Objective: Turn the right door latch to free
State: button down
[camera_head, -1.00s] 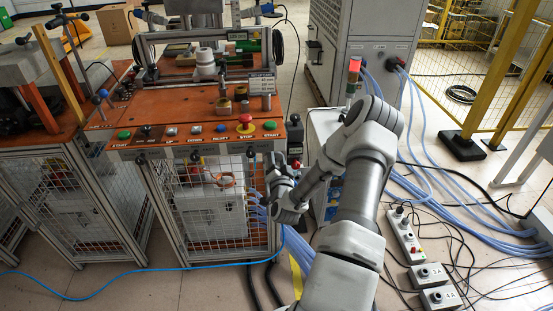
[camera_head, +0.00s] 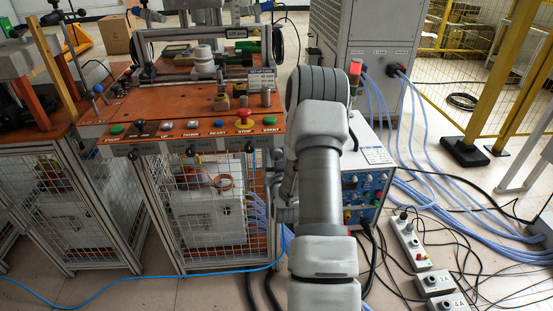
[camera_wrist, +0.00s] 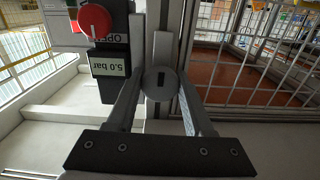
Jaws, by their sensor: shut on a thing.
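The door latch (camera_wrist: 160,84), a round grey disc with a dark slot, shows in the wrist view on the upright metal frame beside the mesh door (camera_wrist: 250,88). My gripper (camera_wrist: 162,102) reaches up to it, with one finger on each side, and is shut on the latch. The slot runs roughly up and down in the wrist view. In the head view the mesh door (camera_head: 215,215) is under the right part of the orange bench. There my arm hides the latch and most of my gripper.
A control unit (camera_head: 366,185) stands right of the bench, partly behind my arm. Blue hoses (camera_head: 425,190) and switch boxes (camera_head: 433,283) lie on the floor at right.

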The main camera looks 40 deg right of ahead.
dwell(0.4)
jog(key=shift+c, duration=1.5)
grip_release()
jog(key=shift+s+a, duration=0.1)
jog(key=shift+s, duration=0.05)
